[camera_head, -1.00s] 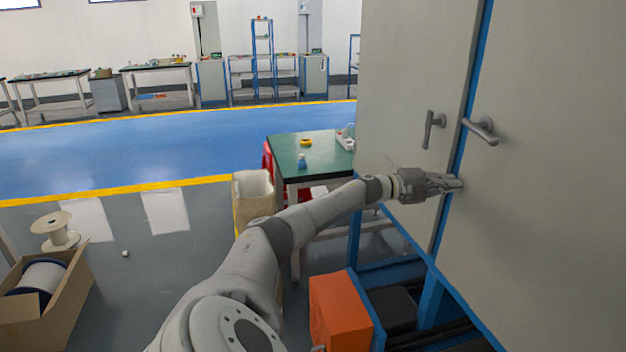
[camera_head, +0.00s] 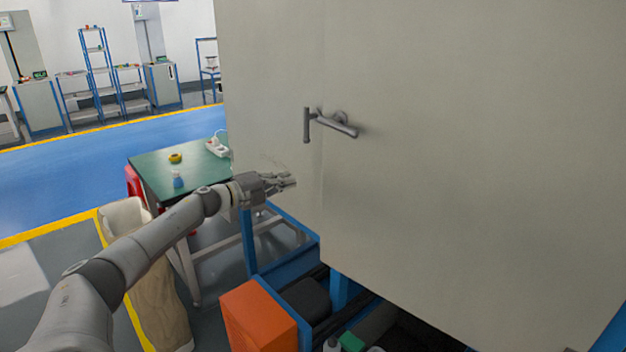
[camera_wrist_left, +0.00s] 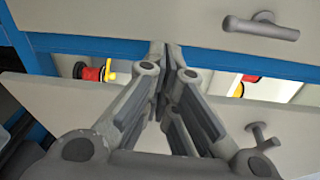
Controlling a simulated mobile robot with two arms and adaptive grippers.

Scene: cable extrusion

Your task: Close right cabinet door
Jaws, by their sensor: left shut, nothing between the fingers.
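The right cabinet door (camera_head: 480,150) is a large pale grey panel filling the right of the head view, with a grey lever handle (camera_head: 337,124). The left door (camera_head: 265,95) is beside it, with its own handle (camera_head: 306,126). My left gripper (camera_head: 294,182) is shut and empty, below the handles, near the doors' meeting edges; I cannot tell whether it touches. In the left wrist view the gripper (camera_wrist_left: 163,48) lies across a gap between two handled panels, with blue frame and red and yellow items behind. My right gripper is out of view.
Below the doors are a blue frame (camera_head: 285,268), an orange box (camera_head: 260,318) and dark parts. A green-topped table (camera_head: 160,165) stands left of the cabinet, with a tan bin (camera_head: 155,290) in front. Blue floor lies open at far left.

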